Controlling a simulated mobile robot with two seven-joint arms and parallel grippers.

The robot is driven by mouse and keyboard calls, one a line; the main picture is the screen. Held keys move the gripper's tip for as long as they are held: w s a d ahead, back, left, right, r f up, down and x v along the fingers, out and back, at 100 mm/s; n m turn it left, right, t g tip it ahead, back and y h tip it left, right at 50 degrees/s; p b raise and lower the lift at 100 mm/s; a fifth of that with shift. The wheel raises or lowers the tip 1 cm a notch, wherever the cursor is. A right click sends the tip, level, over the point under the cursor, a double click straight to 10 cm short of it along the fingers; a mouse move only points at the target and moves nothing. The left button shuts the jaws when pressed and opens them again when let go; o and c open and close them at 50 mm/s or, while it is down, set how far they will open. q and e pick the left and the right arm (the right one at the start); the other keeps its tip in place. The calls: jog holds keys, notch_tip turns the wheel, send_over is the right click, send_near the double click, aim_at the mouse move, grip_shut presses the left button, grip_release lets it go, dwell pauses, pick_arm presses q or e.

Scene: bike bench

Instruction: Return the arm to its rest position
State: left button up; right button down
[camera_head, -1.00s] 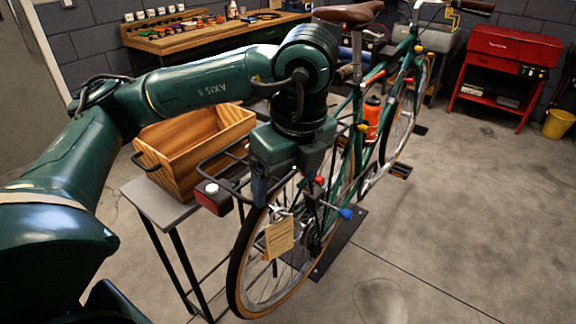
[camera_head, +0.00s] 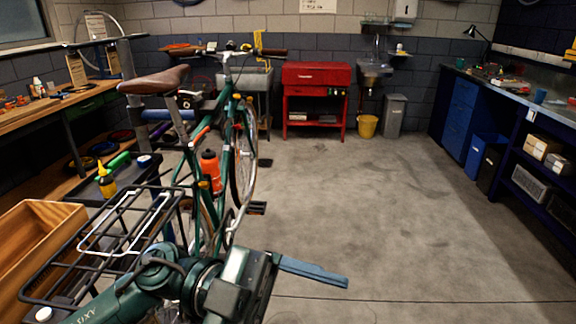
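My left arm comes in from the lower left. Its gripper (camera_head: 312,271) points right, low in the picture, in front of the bike's rear in this view. One long blue-grey finger shows clearly; I cannot tell how far apart the fingers are, and no held object shows. The green bicycle (camera_head: 232,115) stands upright on the left, with a brown saddle (camera_head: 155,80), an orange bottle (camera_head: 210,170) and a black rear rack (camera_head: 75,270). The arm and gripper hide its lower rear. My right gripper is not in view.
A wooden crate (camera_head: 35,245) stands at the left edge beside the rack. A workbench (camera_head: 60,100) runs along the left wall. A red tool cabinet (camera_head: 315,75), yellow bucket (camera_head: 367,126) and grey bin (camera_head: 394,115) stand at the back. The floor (camera_head: 385,205) right of the bike is clear.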

pick_arm(q)
jog(key=w+a+n+t+h, duration=0.3)
jog(key=w+n+t+h, duration=0.2)
jog(key=w+n+t, duration=0.8)
jog(key=a+f+n+t+y+p, duration=0.1)
jog(key=a+f+n+t+y, duration=0.4)
jog(key=f+n+t+y, duration=0.6)
jog(key=s+a+f+n+g+y, duration=0.1)
jog(key=s+a+f+g+y, duration=0.1)
jog(key=f, duration=0.5)
jog(key=s+a+f+n+g+y, duration=0.1)
jog(key=s+a+f+y, duration=0.2)
jog(key=s+f, duration=0.2)
jog(key=s+a+f+n+g+y, duration=0.1)
jog(key=s+a+f+g+y, duration=0.1)
jog(key=f, duration=0.8)
jog(key=shift+s+a+g+y+p, duration=0.35)
jog(key=shift+s+a+y, duration=0.2)
jog(key=shift+s, duration=0.5)
